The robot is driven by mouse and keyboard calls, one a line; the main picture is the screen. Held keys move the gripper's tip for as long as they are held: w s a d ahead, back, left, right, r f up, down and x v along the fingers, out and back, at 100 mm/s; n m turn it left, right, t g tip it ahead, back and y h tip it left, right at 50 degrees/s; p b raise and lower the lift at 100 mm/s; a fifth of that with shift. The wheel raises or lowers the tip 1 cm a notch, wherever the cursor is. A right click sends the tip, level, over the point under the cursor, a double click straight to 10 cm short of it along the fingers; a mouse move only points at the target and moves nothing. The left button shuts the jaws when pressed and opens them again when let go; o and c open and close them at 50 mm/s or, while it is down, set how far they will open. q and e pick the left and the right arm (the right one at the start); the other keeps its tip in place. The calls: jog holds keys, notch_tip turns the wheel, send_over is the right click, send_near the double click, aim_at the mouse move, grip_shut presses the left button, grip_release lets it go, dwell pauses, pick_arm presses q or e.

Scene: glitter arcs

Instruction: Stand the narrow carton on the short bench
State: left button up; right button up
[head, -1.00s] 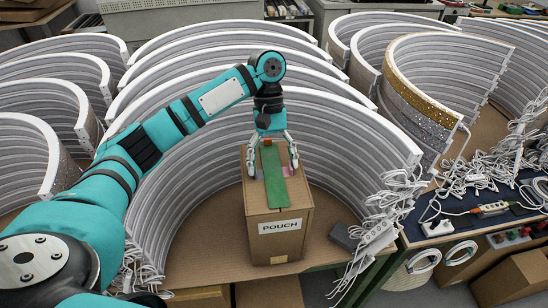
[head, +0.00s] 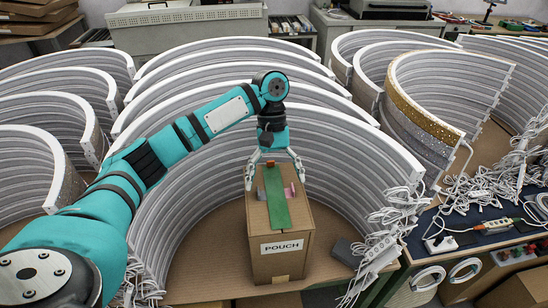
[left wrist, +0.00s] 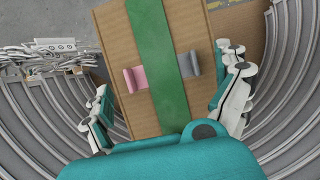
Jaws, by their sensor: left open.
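A brown carton (head: 281,262) with a "POUCH" label stands upright on a brown-topped bench (head: 205,282), inside the curve of the white arcs. A green strip runs over its top, with a pink tab and a grey tab beside it. My left gripper (head: 274,184) is over the back part of the carton's top, open, with one finger toward each side. In the left wrist view the carton's top (left wrist: 120,58) lies between the spread fingers (left wrist: 163,92); I cannot tell whether they touch it. I cannot tell which surface is the short bench. My right gripper is not in view.
Tall white ribbed arcs (head: 215,62) stand close around the carton on the left, back and right. White cables and a power strip (head: 381,248) hang at the bench's right end, near a dark grey block (head: 347,252). A dark-topped bench (head: 462,240) stands at right.

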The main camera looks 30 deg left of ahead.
pick_arm(q)
jog(key=v, duration=1)
jog(key=shift+r+p, duration=0.25)
jog(key=shift+p, duration=0.05)
